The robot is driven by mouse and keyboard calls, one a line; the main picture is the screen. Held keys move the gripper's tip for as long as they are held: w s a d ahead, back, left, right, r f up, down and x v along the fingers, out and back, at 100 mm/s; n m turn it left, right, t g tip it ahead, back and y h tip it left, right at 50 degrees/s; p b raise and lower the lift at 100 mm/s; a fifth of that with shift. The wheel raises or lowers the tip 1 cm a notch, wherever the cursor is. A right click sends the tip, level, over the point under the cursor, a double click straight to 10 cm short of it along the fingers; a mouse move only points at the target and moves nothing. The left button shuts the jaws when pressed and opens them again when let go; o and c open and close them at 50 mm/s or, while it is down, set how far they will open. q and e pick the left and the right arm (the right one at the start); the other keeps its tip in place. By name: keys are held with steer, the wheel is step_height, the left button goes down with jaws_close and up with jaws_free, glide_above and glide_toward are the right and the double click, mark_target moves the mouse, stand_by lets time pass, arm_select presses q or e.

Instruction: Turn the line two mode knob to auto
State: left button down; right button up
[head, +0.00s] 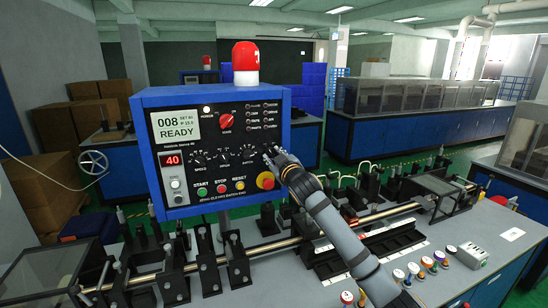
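A blue-framed control panel (290,125) stands at centre left, with a screen (180,125) reading "008" and "READY". A red rotary knob (226,121) sits near its top middle. A row of small black knobs (222,156) runs below it. The labels are too small to tell which is the line two mode knob. My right gripper (271,152) is at the panel's lower right, at the right end of the black knob row, and hides what is behind it. I cannot tell whether it touches a knob or how far its fingers are apart. My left gripper is not in view.
Green, red and yellow buttons and a red emergency stop (265,180) line the panel's bottom. A red beacon (245,62) tops it. Cardboard boxes (55,195) stand at left.

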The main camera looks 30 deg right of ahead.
steer(key=shift+s+f, duration=0.1)
steer(key=shift+s, duration=0.15)
steer(key=v, duration=0.7)
stand_by(0.4)
